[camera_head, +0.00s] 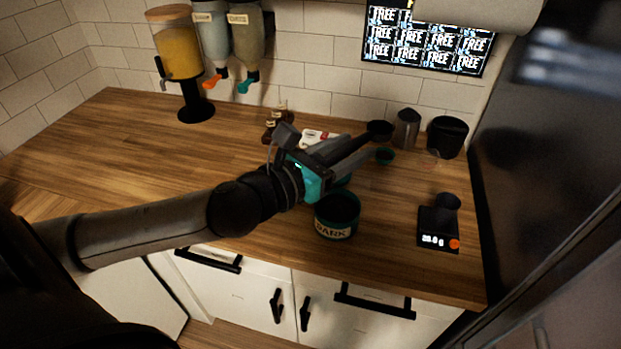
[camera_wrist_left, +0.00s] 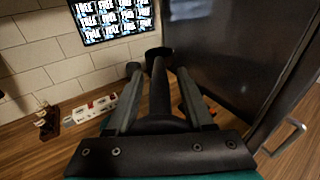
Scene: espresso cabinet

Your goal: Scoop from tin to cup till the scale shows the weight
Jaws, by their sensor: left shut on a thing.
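My left gripper (camera_head: 358,147) is above the counter, behind and above the dark green tin (camera_head: 336,231) labelled "DARK". It is shut on a dark scoop (camera_wrist_left: 160,88), whose handle runs between the two fingers in the left wrist view. The scoop's dark round end (camera_head: 380,130) seems to show just past the fingertips; its contents cannot be seen. The tin is open at the top and looks dark inside. A small black cup (camera_head: 447,203) stands on the black scale (camera_head: 428,229) at the right. The scale's display is lit, in grams, with digits too small to read surely. My right gripper is not in view.
A white-and-red box (camera_head: 318,138) and small bottles (camera_head: 278,118) are behind the gripper. A dark tall panel (camera_head: 560,130) bounds the right. The left counter is mostly clear.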

